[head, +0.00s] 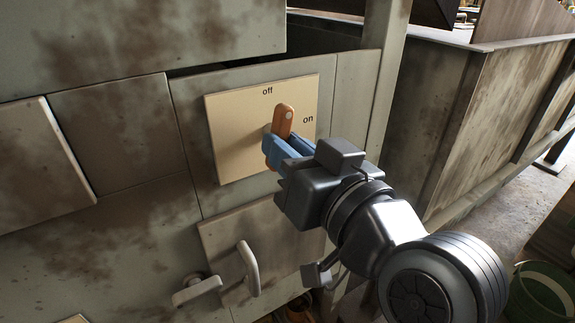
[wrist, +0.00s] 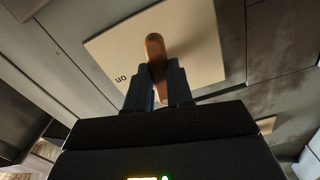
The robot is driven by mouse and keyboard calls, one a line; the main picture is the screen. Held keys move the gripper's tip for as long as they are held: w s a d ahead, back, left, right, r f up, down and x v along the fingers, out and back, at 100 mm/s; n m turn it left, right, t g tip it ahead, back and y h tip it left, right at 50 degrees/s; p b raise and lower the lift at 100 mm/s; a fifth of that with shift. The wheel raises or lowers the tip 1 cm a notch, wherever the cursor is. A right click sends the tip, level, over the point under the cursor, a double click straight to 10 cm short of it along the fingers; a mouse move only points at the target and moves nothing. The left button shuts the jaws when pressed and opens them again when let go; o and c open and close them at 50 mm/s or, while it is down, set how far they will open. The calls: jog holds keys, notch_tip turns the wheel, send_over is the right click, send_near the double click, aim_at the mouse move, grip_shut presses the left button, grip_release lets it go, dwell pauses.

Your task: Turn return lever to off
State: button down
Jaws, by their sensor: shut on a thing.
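The return lever (head: 283,120) is an orange-brown handle with a rounded end, mounted on a cream panel (head: 232,150). The panel is marked "off" at its top and "on" at its right. In the head view the lever's rounded end points up and slightly right, between the two marks. My gripper (head: 279,148) has blue fingers, closed around the lever below its rounded end. In the wrist view the lever (wrist: 155,48) stands between both dark fingers (wrist: 158,80), and its tip sticks out past them. The lever's base is partly hidden by the fingers.
Below the panel are a pale curved handle (head: 249,268) on a small door (head: 218,238) and another pale handle (head: 196,290). A post (head: 388,85) rises right of the panel, with a rusty metal bin (head: 490,110) beyond it.

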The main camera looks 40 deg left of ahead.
jog(key=shift+f+n+b, duration=0.15)
jog(key=shift+n+b, duration=0.75)
jog(key=shift+n, duration=0.6)
jog(key=c, duration=1)
grip_release()
jog(key=v, duration=0.8)
